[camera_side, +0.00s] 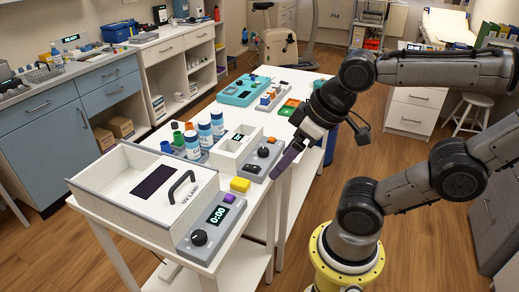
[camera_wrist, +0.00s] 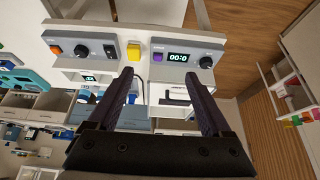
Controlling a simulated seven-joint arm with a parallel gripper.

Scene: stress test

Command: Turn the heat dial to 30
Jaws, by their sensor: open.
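Two grey control panels with black round knobs are in view; I cannot tell which knob is the heat dial, as no scale is legible. One panel (camera_side: 260,163) carries a black knob (camera_side: 263,152), an orange button and a black switch; its knob also shows in the wrist view (camera_wrist: 81,51). The other panel (camera_side: 211,228) carries a black knob (camera_side: 199,238), a purple button and a display reading 0:00; its knob shows at right in the wrist view (camera_wrist: 206,62). My gripper (camera_wrist: 159,76) is open and empty, its fingers spread apart. In the side view my gripper (camera_side: 283,165) hangs beside the first panel.
A white UV box (camera_side: 130,212) with a dark handle stands beside the display panel. A yellow block (camera_side: 240,184) sits between the panels. Blue-and-white bottles (camera_side: 205,132) stand behind. A teal device (camera_side: 243,90) is farther back.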

